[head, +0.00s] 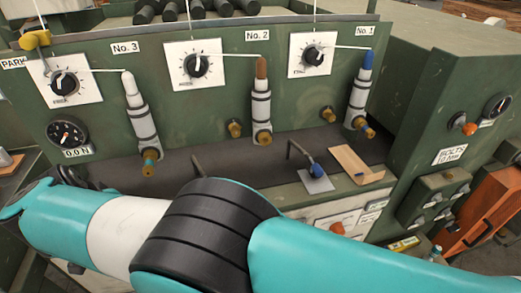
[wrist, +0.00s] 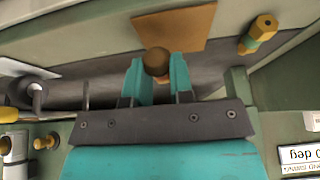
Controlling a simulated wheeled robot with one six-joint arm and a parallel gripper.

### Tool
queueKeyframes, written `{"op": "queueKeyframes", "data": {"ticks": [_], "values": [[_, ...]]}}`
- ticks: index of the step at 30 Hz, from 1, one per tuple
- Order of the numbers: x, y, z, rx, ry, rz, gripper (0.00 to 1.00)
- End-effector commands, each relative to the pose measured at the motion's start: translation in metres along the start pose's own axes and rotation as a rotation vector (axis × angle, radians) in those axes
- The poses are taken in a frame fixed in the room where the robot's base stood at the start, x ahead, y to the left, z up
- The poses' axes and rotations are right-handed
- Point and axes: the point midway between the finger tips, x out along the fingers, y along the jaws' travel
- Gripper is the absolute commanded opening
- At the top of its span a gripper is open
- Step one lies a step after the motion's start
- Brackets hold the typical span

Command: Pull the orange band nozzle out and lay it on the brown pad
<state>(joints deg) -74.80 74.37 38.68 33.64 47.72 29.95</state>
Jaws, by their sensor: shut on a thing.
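My gripper (wrist: 162,85) shows in the wrist view, its two teal fingers shut on a brown, round-ended piece (wrist: 157,60). I take this to be the orange band nozzle; a little orange shows below its end. The brown pad (wrist: 185,25) lies just above the fingertips in that picture, and the held end overlaps its lower edge. I cannot tell whether the piece touches the pad or how high it is. In the head view my arm crosses the front and hides the gripper and the held piece.
A brass piece with a green band (wrist: 262,28) stands right of the pad. In the head view, a tan pad (head: 350,160) and a grey pad (head: 316,184) with a blue-tipped piece lie on the ledge.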

Motion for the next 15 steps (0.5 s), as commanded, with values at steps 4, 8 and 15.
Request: {"op": "queueKeyframes", "data": {"ticks": [4, 8, 15], "values": [[-0.0006, 0.0, -0.0004, 0.0, 0.0, 0.0, 0.0], [0.0007, 0.0, 0.0003, 0.0, 0.0, 0.0, 0.0], [0.0072, 0.0, 0.0034, 0.0, 0.0, 0.0, 0.0]]}}
